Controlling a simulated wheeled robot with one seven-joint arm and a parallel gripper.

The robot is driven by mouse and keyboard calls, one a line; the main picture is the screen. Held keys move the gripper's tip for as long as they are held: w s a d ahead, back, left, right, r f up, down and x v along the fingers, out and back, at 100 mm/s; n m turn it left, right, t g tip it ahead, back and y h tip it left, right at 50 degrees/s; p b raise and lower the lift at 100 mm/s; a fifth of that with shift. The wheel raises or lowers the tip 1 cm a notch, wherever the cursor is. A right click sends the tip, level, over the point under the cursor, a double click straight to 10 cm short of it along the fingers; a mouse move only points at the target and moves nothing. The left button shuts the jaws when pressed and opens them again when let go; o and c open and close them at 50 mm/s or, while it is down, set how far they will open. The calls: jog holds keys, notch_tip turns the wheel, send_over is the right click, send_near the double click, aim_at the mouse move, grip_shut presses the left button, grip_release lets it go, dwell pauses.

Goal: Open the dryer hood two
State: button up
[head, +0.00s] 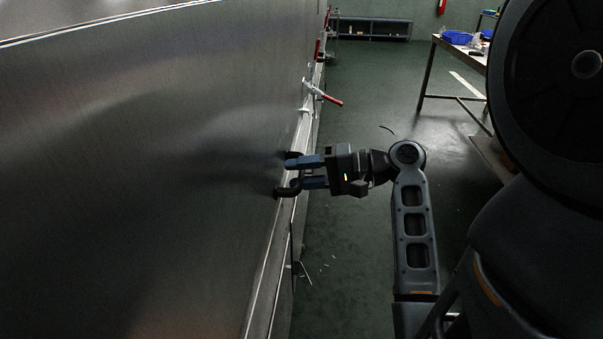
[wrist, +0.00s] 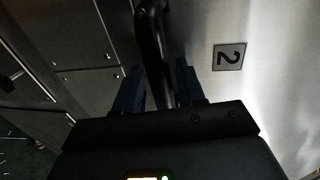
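The dryer hood two (head: 130,150) is a large grey metal panel filling the left of the head view. A plate with a "2" (wrist: 229,57) is on its surface in the wrist view. A black curved handle (head: 284,192) is at the hood's lower edge; in the wrist view the handle (wrist: 153,40) runs between the two blue fingers. My gripper (head: 303,172) is at the handle, its fingers apart on either side of it; in the wrist view the gripper (wrist: 158,88) shows a gap beside the handle. Firm contact cannot be made out. The hood looks down.
A red-handled clamp (head: 325,96) sticks out from the dryer's side beyond my gripper. A table (head: 436,62) with blue trays (head: 457,37) stands at the back right. The green floor (head: 365,110) between is mostly clear. A low shelf (head: 372,28) is at the back wall.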

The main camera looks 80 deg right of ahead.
jog(key=shift+c, duration=0.2)
grip_shut()
dwell(0.3)
